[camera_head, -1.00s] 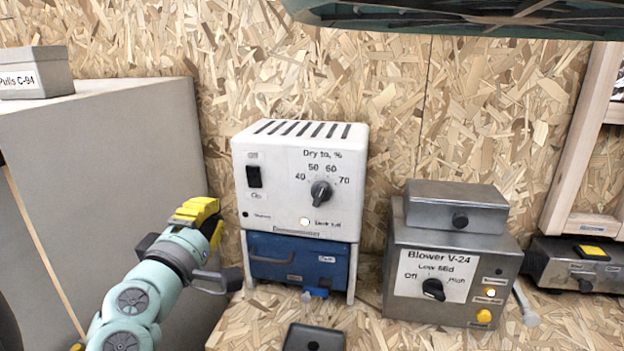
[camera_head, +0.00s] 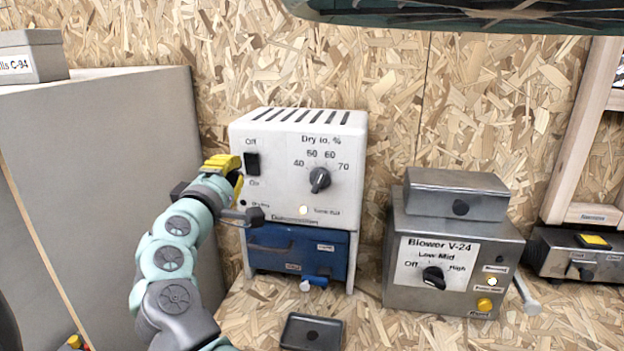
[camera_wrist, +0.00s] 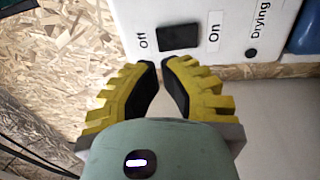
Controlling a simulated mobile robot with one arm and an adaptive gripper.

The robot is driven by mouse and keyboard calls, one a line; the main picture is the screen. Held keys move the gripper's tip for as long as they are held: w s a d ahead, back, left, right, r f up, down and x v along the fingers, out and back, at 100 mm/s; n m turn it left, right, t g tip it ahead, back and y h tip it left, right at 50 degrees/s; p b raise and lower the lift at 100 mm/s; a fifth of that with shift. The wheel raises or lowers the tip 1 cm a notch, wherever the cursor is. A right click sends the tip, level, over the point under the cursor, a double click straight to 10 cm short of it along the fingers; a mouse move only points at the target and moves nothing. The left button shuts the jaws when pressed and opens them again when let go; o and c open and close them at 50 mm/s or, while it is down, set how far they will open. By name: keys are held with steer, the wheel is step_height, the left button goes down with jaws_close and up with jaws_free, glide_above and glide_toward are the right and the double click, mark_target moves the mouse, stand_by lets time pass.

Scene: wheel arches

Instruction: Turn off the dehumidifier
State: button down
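The dehumidifier (camera_head: 290,160) is a white box with top slots, a dial (camera_head: 319,180) marked 40 to 70 and a black rocker switch (camera_head: 252,163) between "Off" and "On" labels. In the wrist view the switch (camera_wrist: 179,37) lies just beyond my fingertips, with "Off" to its left and "On" to its right. My gripper (camera_wrist: 162,72) has yellow ribbed fingers with black pads, the tips close together with a small gap and nothing between them. In the head view my gripper (camera_head: 232,170) is just left of the switch. Which side of the rocker is pressed is unclear.
A blue bin (camera_head: 290,250) sits under the dehumidifier. A metal Blower V-24 box (camera_head: 450,260) stands to the right, and a grey cabinet (camera_head: 110,160) to the left. A dark tray (camera_head: 311,333) lies on the bench in front.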

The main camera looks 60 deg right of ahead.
mark_target(244, 154)
steer(key=shift+p+x, duration=0.45)
steer(key=shift+x, duration=2)
steer(key=shift+w, duration=0.15)
steer(key=shift+d+r+y+p, duration=0.15)
steer(key=shift+r+y+p, duration=0.2)
steer(key=shift+p, duration=0.9)
steer(key=y+p, duration=0.1)
steer(key=p, duration=0.2)
steer(key=y+p, duration=0.1)
steer(key=p, duration=0.3)
steer(key=shift+w+d+r+g, duration=0.1)
steer(key=shift+w+d+g, duration=0.05)
steer(key=shift+d+g, duration=0.15)
steer(key=shift+f+b, duration=0.45)
steer(key=shift+b, duration=0.15)
steer(key=shift+a+r, duration=0.1)
steer(key=shift+r, duration=0.05)
